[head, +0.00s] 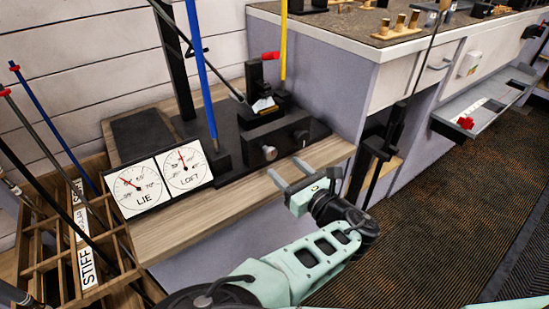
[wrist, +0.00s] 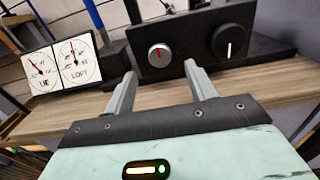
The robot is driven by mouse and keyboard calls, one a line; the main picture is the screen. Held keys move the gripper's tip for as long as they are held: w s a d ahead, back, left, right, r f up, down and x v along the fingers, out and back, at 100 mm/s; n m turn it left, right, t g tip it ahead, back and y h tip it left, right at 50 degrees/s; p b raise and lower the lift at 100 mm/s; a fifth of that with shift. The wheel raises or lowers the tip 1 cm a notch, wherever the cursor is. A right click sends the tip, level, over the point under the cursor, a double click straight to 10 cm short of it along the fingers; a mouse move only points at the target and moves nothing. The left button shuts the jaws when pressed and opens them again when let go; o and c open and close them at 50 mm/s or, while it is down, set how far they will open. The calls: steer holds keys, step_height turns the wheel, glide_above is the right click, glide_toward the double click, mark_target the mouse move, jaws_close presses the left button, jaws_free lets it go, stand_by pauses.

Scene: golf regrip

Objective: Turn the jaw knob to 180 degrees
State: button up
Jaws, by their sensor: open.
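Two knobs are on the front face of the black bending machine (head: 262,137). The left one is a silver knob (wrist: 159,56) with a red mark on its upper part; it also shows in the head view (head: 269,153). The right one is a larger black knob (wrist: 226,35) with a near-vertical white line in its lower half; it also shows in the head view (head: 301,136). No label tells which is the jaw knob. My gripper (head: 285,167) is open and empty in front of the machine. In the wrist view its fingers (wrist: 160,72) point toward the silver knob, apart from it.
LIE (head: 139,189) and LOFT (head: 185,169) dials stand left of the knobs on the wooden bench (head: 190,232). A blue shaft (head: 200,70) rises behind them. A divided wooden rack (head: 120,232) with clubs is at left. A grey counter and open drawer (head: 478,120) are at right.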

mark_target(272, 155)
steer(key=x, duration=0.6)
steer(key=c, duration=1)
